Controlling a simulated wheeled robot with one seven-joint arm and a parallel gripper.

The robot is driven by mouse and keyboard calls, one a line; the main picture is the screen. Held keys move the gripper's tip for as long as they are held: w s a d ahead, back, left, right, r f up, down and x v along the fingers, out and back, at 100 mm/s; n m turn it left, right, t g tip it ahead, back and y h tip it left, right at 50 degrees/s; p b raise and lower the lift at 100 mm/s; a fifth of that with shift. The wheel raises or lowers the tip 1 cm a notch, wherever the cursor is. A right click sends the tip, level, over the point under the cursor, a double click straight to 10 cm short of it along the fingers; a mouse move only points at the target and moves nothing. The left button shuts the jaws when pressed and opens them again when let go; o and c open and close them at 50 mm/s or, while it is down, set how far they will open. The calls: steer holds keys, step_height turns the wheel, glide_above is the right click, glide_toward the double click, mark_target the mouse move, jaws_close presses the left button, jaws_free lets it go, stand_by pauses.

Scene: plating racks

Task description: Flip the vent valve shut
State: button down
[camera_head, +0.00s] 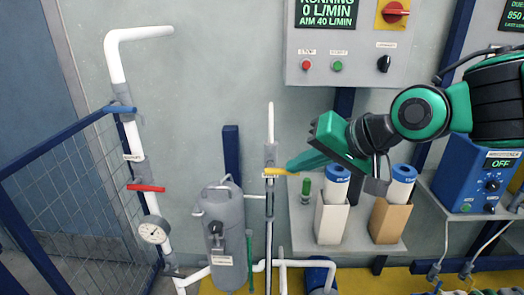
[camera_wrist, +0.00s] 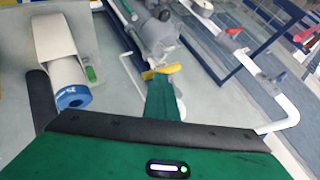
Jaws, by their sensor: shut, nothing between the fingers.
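A yellow valve lever (camera_head: 281,171) sits on the thin upright pipe (camera_head: 270,130) in the middle of the head view. It points right, roughly level, across the pipe, with a small tag too small to read. My gripper (camera_head: 292,165) is shut and empty, its green fingertips at the lever's right end. In the wrist view the lever (camera_wrist: 160,72) shows just beyond the shut fingertips (camera_wrist: 161,80); they look touching or nearly so. A red lever (camera_head: 146,188) and a blue lever (camera_head: 119,109) sit on the thick white pipe (camera_head: 134,140) at left.
A grey filter vessel (camera_head: 220,225) and a pressure gauge (camera_head: 153,230) stand left of the thin pipe. Boxed white cartridges (camera_head: 334,190) stand on a shelf close to the right. A control panel (camera_head: 345,45) hangs above. A blue mesh fence (camera_head: 75,190) stands at left.

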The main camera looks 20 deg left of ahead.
steer(key=shift+d+f, duration=0.45)
steer(key=shift+f, duration=0.35)
steer(key=v, duration=1.2)
steer(key=shift+d, duration=0.35)
steer(key=shift+w, duration=0.1)
